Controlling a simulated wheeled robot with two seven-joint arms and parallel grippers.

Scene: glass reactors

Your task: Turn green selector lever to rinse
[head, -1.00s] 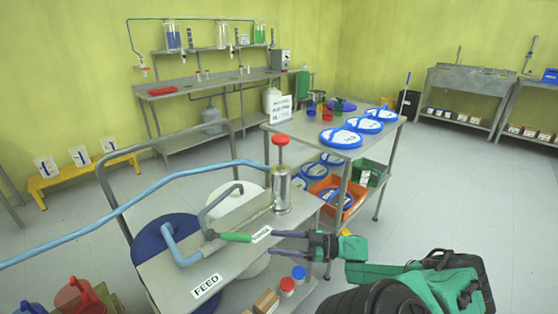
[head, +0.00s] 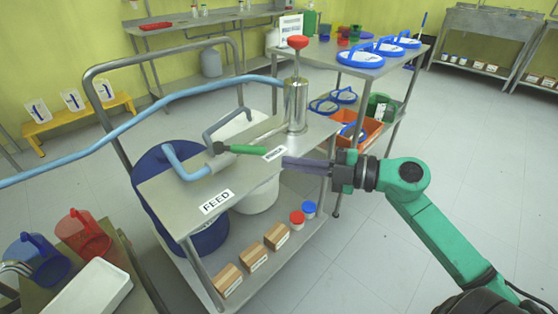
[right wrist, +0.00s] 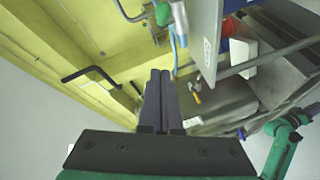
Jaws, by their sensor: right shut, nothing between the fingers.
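The green selector lever (head: 243,149) sits on the pipework above the steel cart top. Its free end points right, toward a white label that seems to read RINSE (head: 273,153); a FEED label (head: 216,201) is at the cart's front edge. My right gripper (head: 285,163) is shut and empty, its fingertips just right of the lever's end beside the RINSE label. I see a small gap between fingertips and lever. In the right wrist view the two dark fingers (right wrist: 160,74) lie together with nothing between them.
A steel cylinder with a red knob (head: 296,95) stands on the cart behind the lever. A blue hose (head: 140,117) crosses at left. Boxes (head: 227,280) and capped bottles (head: 297,219) fill the lower shelf. A table with blue-rimmed lids (head: 361,56) stands behind; the floor at right is clear.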

